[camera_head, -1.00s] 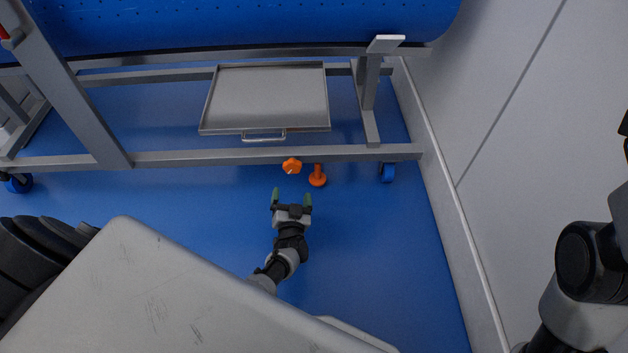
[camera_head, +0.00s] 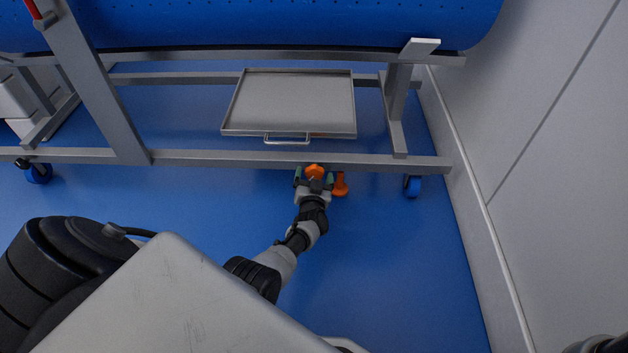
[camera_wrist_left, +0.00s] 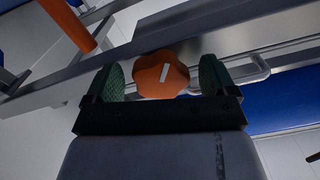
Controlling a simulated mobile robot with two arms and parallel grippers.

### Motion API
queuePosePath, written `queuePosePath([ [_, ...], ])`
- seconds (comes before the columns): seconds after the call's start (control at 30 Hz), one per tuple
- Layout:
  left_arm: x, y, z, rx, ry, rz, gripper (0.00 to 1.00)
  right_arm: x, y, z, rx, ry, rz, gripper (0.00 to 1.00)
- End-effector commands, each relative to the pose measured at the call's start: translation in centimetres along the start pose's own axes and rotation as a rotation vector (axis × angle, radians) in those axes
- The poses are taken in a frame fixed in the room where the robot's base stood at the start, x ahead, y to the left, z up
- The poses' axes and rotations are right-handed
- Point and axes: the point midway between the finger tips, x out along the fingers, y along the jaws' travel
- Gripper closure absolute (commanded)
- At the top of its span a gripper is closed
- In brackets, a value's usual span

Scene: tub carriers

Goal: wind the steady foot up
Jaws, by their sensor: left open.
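The orange lobed hand knob (camera_head: 315,171) sits at the lower rail of the metal frame in the head view. It also shows in the left wrist view (camera_wrist_left: 160,74), with a pale line on its face. The orange steady foot (camera_head: 340,184) stands just right of it, its wide end low; an orange post (camera_wrist_left: 68,24) shows at the upper left of the wrist view. My left gripper (camera_head: 314,176) is open, its green fingertips on either side of the knob. Contact with the knob cannot be told. My right gripper is not in view.
The frame's lower rail (camera_head: 230,159) runs just behind the knob. A grey tray (camera_head: 292,100) with a wire handle is above it. A blue caster (camera_head: 412,187) stands to the right, near the wall (camera_head: 540,130). The blue floor in front is clear.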

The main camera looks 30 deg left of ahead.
Motion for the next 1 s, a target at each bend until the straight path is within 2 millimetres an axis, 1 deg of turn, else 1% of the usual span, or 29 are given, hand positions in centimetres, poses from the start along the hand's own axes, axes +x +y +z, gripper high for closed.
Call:
queuePosePath([
  [0.3, 0.23, 0.00, -0.07, 0.000, 0.000, 0.000, 0.14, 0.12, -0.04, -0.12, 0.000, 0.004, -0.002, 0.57],
  [0.37, 0.23, 0.00, -0.07, 0.000, 0.000, 0.000, 0.23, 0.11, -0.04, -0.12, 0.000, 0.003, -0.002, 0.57],
  [0.6, 0.20, 0.01, -0.06, 0.000, 0.000, 0.000, 0.60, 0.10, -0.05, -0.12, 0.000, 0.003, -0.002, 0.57],
  [0.63, 0.20, 0.01, -0.06, 0.000, 0.001, 0.000, 0.63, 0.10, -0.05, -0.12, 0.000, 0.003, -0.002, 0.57],
  [0.87, 0.19, 0.00, -0.08, 0.019, 0.000, 0.000, 0.63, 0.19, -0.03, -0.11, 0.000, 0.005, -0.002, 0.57],
  [1.0, 0.19, -0.03, -0.13, 0.068, 0.000, 0.000, 0.63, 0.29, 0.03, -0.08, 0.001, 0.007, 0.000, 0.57],
])
